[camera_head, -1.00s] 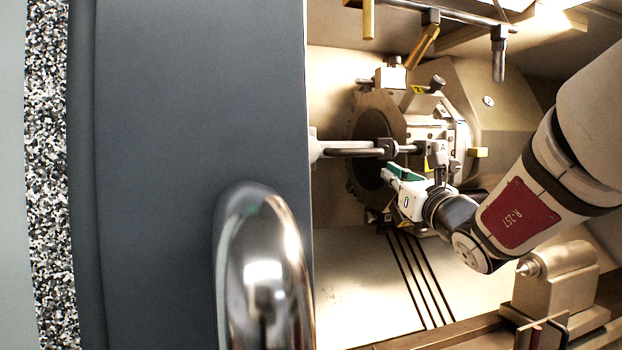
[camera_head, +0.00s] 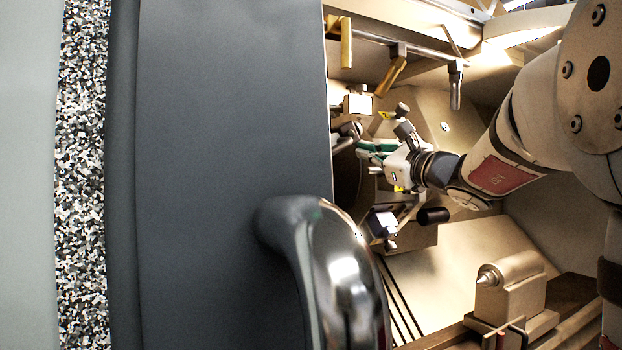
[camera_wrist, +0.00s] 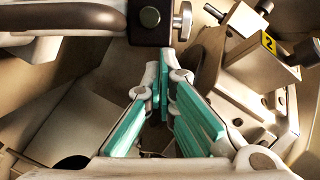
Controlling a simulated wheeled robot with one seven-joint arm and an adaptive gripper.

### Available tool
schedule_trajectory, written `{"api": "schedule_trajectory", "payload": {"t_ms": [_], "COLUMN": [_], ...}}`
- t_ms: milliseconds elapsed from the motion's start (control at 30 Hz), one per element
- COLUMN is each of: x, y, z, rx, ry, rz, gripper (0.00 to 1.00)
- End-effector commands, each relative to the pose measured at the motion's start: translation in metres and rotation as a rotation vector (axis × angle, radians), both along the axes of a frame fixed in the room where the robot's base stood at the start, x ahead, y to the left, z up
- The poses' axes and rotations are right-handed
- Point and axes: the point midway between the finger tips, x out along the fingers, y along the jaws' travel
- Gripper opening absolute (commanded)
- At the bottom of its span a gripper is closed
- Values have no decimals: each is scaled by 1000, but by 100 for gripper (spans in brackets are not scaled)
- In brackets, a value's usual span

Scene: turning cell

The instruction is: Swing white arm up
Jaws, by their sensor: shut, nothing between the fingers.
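A pale arm piece (camera_wrist: 32,50) shows at the upper left of the wrist view, beside a dark rounded bar (camera_wrist: 75,15). The bar ends at a black block (camera_wrist: 150,22) with a metal thumbscrew. I take this assembly to be the white arm; in the head view most of it is hidden by the door edge and my gripper. My gripper (camera_head: 364,150) has teal pads and is shut and empty. In the wrist view its fingertips (camera_wrist: 163,78) lie just below the black block; whether they touch it I cannot tell.
A grey door (camera_head: 220,130) with a shiny handle (camera_head: 345,270) covers the left. A turret with a yellow "2" label (camera_wrist: 268,43) is close at right. Tools hang from a rail (camera_head: 370,38) above. A tailstock (camera_head: 510,285) stands lower right, with open floor behind it.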

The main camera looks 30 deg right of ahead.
Motion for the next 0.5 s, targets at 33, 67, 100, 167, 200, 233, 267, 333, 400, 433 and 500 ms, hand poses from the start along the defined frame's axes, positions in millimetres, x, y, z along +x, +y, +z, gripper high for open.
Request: {"api": "schedule_trajectory", "payload": {"t_ms": [33,67,100,167,200,233,267,333,400,433,500], "x": [0,0,0,0,0,0,0,0,0,0,0], "y": [4,5,7,11,14,16,18,25,31,34,40], "z": [11,16,23,32,38,43,48,58,68,72,80], "rx": [-50,-78,-116,-173,-211,-241,-268,-334,-398,-425,-483], "ry": [-6,-7,-7,-6,-6,-6,-5,-4,-5,-5,-4], "rz": [2,2,2,3,3,3,3,4,3,3,3], "gripper": [0,0,0,0,0,0,0,0,0,0,0]}}
